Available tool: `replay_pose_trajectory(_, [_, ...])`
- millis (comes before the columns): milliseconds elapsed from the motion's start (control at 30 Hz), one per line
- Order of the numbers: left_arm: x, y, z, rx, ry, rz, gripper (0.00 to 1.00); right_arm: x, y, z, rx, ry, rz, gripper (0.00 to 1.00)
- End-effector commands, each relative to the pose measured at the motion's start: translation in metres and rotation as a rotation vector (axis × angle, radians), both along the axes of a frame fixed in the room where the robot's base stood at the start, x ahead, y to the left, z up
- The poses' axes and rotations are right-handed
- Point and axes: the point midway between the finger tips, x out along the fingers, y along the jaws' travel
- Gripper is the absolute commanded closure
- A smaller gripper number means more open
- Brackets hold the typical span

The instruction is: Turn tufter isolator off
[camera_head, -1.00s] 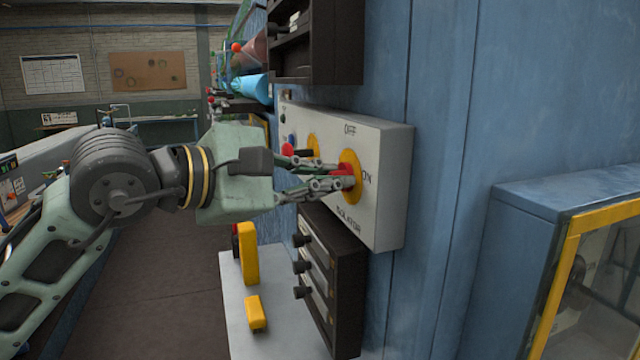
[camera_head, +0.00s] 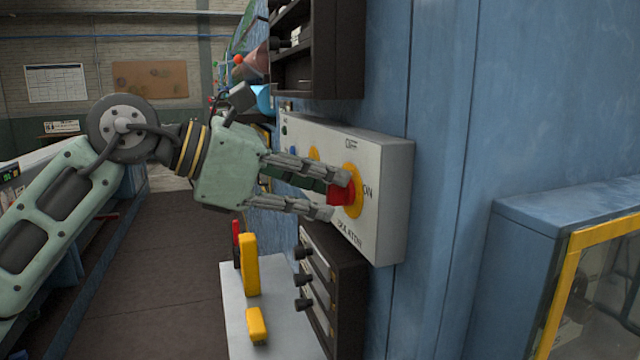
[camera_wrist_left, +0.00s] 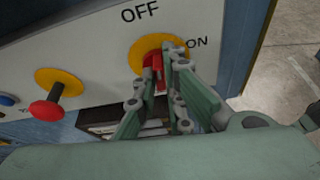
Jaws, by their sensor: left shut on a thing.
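The isolator knob (camera_head: 340,193) is red on a round yellow plate (camera_head: 352,207), on the front of a pale grey box (camera_head: 390,200) on the blue wall. "OFF" is printed above the plate, "ON" to its right and "ISOLATOR" below. My left gripper (camera_head: 335,196) is shut on the knob, one finger above it and one below in the head view. In the left wrist view the red knob (camera_wrist_left: 153,66) shows between the fingers, which hide part of it. Its exact angle is hard to tell. My right gripper is not in view.
A red push button (camera_wrist_left: 47,109) on a yellow disc sits left of the knob in the left wrist view. A dark unit with black knobs (camera_head: 318,275) is below the box, and a dark rack (camera_head: 320,50) above. A yellow-framed blue cabinet (camera_head: 540,235) stands right.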

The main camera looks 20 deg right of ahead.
Motion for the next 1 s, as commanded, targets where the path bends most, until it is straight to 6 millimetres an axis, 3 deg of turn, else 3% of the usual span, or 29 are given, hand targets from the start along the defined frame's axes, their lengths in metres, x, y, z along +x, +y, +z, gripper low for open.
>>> replay_pose_trajectory(333, [0.0014, 0.0002, -0.0012, -0.001, 0.133, 0.000, 1.00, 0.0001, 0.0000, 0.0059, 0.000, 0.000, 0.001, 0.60])
replay_pose_trajectory(867, [0.0017, 0.0003, -0.0021, -0.001, 0.155, 0.001, 1.00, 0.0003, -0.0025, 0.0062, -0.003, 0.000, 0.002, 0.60])
replay_pose_trajectory(900, [0.0017, 0.0001, -0.0020, -0.001, 0.155, 0.001, 0.87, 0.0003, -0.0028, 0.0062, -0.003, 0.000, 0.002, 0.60])
replay_pose_trajectory(1000, [0.0016, 0.0001, -0.0017, -0.002, 0.153, 0.001, 0.79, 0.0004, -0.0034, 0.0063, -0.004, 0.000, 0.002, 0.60])
